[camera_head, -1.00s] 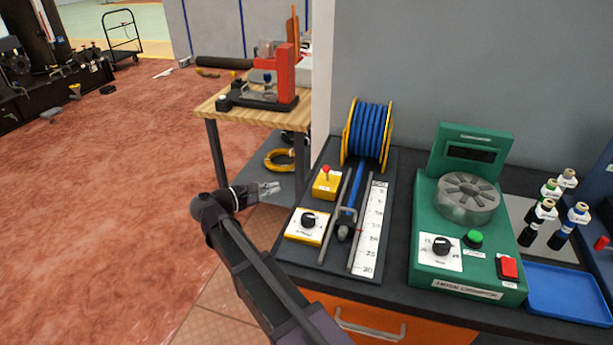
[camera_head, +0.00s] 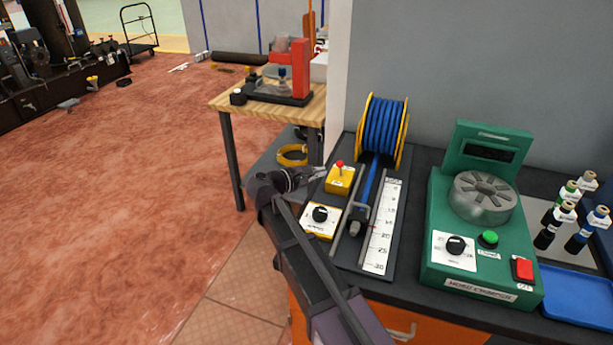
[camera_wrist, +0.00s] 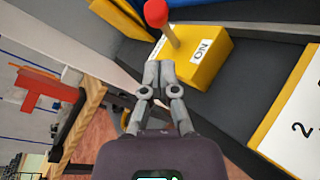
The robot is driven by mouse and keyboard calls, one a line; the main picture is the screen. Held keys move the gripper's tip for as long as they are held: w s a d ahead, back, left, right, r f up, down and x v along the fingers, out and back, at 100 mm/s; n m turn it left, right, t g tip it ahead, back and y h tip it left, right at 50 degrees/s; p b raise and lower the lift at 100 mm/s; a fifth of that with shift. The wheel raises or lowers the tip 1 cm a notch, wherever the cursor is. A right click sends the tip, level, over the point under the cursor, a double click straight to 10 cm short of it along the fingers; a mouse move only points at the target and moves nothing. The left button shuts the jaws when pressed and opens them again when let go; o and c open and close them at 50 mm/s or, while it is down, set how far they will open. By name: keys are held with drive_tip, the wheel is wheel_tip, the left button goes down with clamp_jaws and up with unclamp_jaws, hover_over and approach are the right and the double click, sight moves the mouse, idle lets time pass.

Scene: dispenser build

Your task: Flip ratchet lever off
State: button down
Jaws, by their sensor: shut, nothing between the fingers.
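The ratchet lever is a short stalk with a red ball knob (camera_head: 339,163) on a small yellow box (camera_head: 340,181). The box sits at the left edge of the dark dispenser board, in front of the blue hose reel. In the wrist view the red knob (camera_wrist: 156,12) is at the top, and the yellow box (camera_wrist: 205,62) shows an "ON" label on its top. My gripper (camera_head: 318,172) is just left of the box in the head view. In the wrist view its closed fingertips (camera_wrist: 158,70) are close to the box's near side. They hold nothing. Whether they touch the box is unclear.
A yellow box with a black dial (camera_head: 320,214) stands in front of the lever box. A hose track with a white scale (camera_head: 383,228) lies to its right, and a green machine (camera_head: 480,260) further right. A wooden table (camera_head: 270,108) stands behind left.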

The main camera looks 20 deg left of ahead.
sight(341, 168)
drive_tip(key=shift+w+d+r+p, duration=0.2)
drive_tip(key=shift+d+r, duration=0.15)
drive_tip(key=shift+d, duration=0.25)
drive_tip(key=shift+w+d+r+p, duration=0.2)
drive_tip(key=shift+d+r, duration=0.15)
drive_tip(key=shift+d, duration=0.2)
drive_tip(key=shift+w+d+r, duration=0.1)
drive_tip(key=shift+w+d, duration=0.05)
drive_tip(key=shift+d, duration=0.05)
